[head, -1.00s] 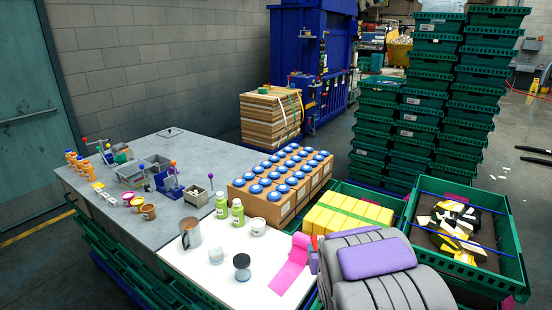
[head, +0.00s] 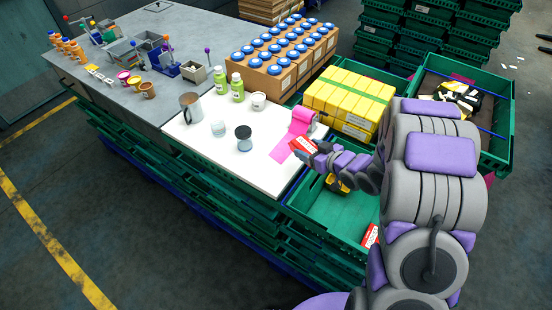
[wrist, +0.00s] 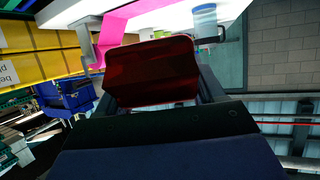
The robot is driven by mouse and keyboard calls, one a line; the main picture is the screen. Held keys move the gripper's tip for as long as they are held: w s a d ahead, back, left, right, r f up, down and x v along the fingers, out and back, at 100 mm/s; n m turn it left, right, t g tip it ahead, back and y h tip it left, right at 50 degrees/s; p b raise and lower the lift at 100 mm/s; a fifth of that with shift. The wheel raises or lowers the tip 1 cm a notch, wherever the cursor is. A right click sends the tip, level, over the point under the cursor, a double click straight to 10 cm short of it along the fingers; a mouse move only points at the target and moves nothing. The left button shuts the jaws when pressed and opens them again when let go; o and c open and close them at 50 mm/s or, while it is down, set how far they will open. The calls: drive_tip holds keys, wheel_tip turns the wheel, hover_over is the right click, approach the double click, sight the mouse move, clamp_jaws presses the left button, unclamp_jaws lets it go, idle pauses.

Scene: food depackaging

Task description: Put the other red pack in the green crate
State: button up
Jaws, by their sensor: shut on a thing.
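My gripper (head: 318,156) is shut on a red pack (head: 302,145). The pack is held near the right edge of the white tabletop, by the pink sheet, and above the level of the near green crate (head: 322,222). In the wrist view the same pack (wrist: 150,72) sits between the fingers, dark red and broad side toward the camera. Another red pack (head: 371,236), with a white label, lies inside the near green crate at its right side, partly hidden by my arm. A yellow and black item (head: 337,184) lies at that crate's far end.
Yellow boxes (head: 348,98) stand behind the near crate. Another green crate (head: 497,150) with black and yellow scraps is at the right. The white tabletop (head: 235,165) carries a mug, jars and green bottles. The near crate's floor is mostly bare.

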drive_tip(key=s+a+f+n+g+y, duration=0.1)
drive_tip(key=s+f+n+g+y, duration=0.1)
drive_tip(key=s, duration=0.5)
drive_tip(key=shift+s+a+f+n+g+y, duration=0.15)
drive_tip(key=shift+s+f+n+g+y, duration=0.15)
drive_tip(key=shift+n+g+y, duration=0.35)
drive_tip(key=shift+a+n, duration=0.1)
drive_tip(key=shift+n, duration=0.15)
drive_tip(key=b, duration=0.2)
hover_over(276, 159)
drive_tip(key=shift+s+d+f, duration=0.3)
drive_tip(key=shift+s+f, duration=0.05)
drive_tip(key=shift+f, duration=0.35)
drive_tip(key=f, duration=0.2)
drive_tip(key=shift+w+a+f+b, duration=0.35)
drive_tip(key=shift+w, duration=0.05)
drive_tip(key=shift+f, duration=0.2)
drive_tip(key=shift+f, duration=0.1)
drive_tip(key=o, duration=1.2)
drive_tip(key=shift+f, duration=0.1)
